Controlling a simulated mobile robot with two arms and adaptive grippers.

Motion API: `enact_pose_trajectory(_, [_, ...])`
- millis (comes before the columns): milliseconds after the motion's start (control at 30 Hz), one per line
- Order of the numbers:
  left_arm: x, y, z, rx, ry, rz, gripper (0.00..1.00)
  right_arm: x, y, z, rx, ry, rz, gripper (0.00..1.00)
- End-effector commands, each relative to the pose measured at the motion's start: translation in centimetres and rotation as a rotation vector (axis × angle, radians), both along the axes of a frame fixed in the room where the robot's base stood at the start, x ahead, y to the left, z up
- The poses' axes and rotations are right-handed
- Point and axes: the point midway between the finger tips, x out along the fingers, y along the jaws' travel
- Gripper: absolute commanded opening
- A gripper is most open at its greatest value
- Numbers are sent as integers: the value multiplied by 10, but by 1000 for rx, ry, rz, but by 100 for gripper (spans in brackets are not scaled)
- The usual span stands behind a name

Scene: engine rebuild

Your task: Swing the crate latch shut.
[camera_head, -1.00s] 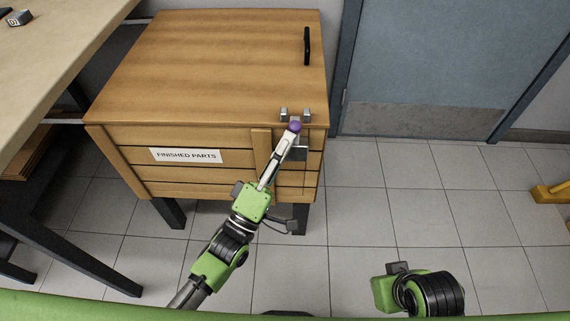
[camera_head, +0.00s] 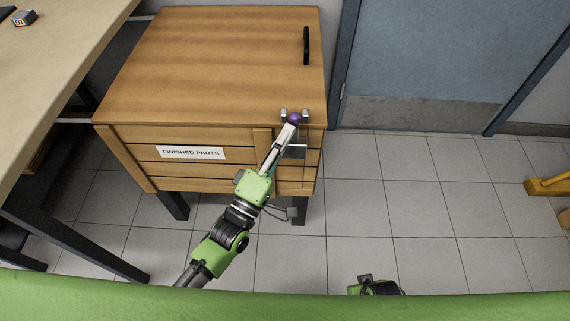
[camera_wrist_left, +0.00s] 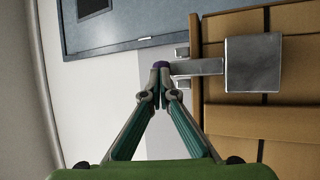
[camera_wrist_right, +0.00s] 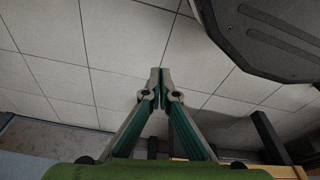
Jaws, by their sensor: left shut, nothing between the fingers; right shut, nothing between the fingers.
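The wooden crate (camera_head: 215,60) has a flat lid that is down and a "FINISHED PARTS" label on its front. The metal latch plate (camera_head: 297,152) is on the crate's front right; in the left wrist view the plate (camera_wrist_left: 253,63) carries a bar (camera_wrist_left: 205,67) that reaches past the lid edge between two small brackets. The purple knob (camera_head: 295,118) is at the bar's end. My left gripper (camera_head: 291,126) is shut and empty, its tips at the knob, seemingly touching; they partly hide it in the left wrist view. My right gripper (camera_wrist_right: 160,76) is shut and empty over the floor.
A black handle (camera_head: 306,46) stands on the lid's right side. A workbench (camera_head: 60,60) is at the left, a blue-grey door (camera_head: 430,60) behind at the right. Tiled floor (camera_head: 400,200) right of the crate is clear. A yellow object (camera_head: 548,184) lies far right.

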Motion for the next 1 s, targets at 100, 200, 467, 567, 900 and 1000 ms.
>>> enact_pose_trajectory(100, [2, 0, 3, 1, 0, 0, 0, -7, -1, -11, -1, 9, 1, 0])
enact_pose_trajectory(200, [4, 0, 3, 1, 0, 0, 0, -11, -1, -19, -1, 13, 2, 0])
enact_pose_trajectory(467, [6, 0, 4, 1, -1, -1, 0, -20, -3, -32, -2, 20, 4, 0])
enact_pose_trajectory(567, [6, 0, 4, 1, -1, -1, 0, -22, -3, -34, -2, 23, 5, 0])
enact_pose_trajectory(900, [7, 0, 4, 0, -2, 0, 0, -23, -3, -36, -3, 23, 5, 0])
enact_pose_trajectory(1000, [7, 0, 4, 0, -3, 0, 0, -23, -3, -36, -3, 23, 5, 0])
